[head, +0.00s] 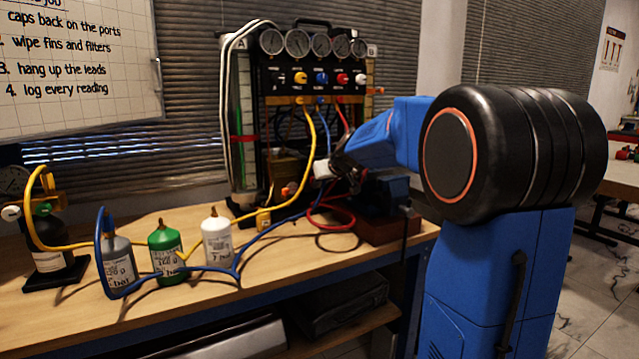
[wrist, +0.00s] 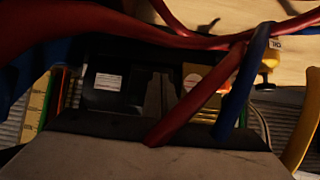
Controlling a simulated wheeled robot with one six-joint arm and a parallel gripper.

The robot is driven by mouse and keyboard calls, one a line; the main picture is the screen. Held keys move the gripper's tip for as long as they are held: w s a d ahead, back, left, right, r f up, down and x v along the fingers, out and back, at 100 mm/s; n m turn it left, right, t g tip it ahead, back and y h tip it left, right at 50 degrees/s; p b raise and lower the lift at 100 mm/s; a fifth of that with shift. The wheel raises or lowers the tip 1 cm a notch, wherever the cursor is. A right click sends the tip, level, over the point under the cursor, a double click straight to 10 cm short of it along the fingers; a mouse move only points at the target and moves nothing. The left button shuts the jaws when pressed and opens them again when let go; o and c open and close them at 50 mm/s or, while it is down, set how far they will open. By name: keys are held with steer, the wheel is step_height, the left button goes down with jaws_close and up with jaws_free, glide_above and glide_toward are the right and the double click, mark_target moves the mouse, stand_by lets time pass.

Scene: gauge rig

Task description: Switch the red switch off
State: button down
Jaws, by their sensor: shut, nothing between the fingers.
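I cannot pick out a red switch for certain in either view. In the head view, a red knob (head: 342,79) sits in the row of coloured knobs under the gauges of the rig (head: 318,62). My gripper (head: 328,170) is shut and empty, below and in front of that knob row, close to the hoses. In the wrist view, a red hose (wrist: 195,105) and a blue hose (wrist: 243,85) cross close in front of the camera. Behind them are a dark panel with a white label (wrist: 108,82) and a brass-coloured plate (wrist: 203,78), partly covered.
Yellow hose (head: 307,160) loops from the rig down to the bench (head: 60,310). White (head: 216,238), green (head: 166,251) and grey (head: 117,262) bottles stand at the front left. A dark vise-like block (head: 388,215) is below my arm.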

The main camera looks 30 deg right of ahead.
steer(key=shift+w+r, duration=0.1)
steer(key=shift+w+r, duration=0.1)
steer(key=shift+r, duration=0.8)
steer(key=shift+r, duration=0.1)
